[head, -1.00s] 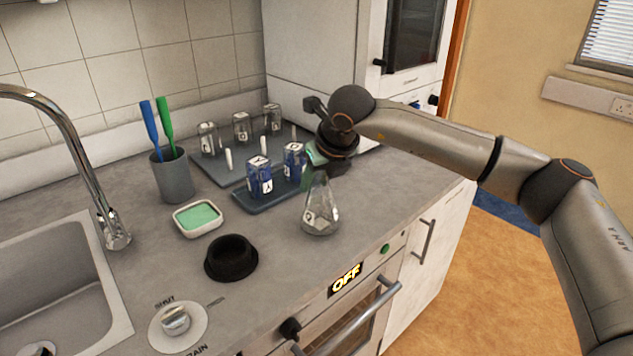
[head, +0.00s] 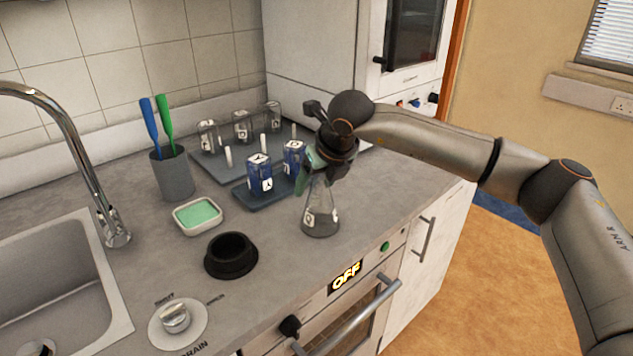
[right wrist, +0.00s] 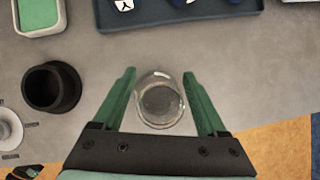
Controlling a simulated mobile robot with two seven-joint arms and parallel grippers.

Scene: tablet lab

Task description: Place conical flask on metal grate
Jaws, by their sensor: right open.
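The clear glass conical flask (head: 321,216) stands upright on the grey counter near its front edge, with a white label on its side. My right gripper (head: 317,172) is above it, its green fingers at the height of the flask's neck. In the right wrist view, the open fingers (right wrist: 160,77) lie on either side of the flask (right wrist: 160,104), with gaps between them and the glass. I cannot make out a metal grate in either view. My left gripper is not in view.
A dark blue tray (head: 262,200) with blue-filled bottles stands behind the flask. A pegged grey rack (head: 212,170) with clear glasses is farther back. A black round holder (head: 231,256), a green sponge dish (head: 198,216) and a sink (head: 60,290) are to the left.

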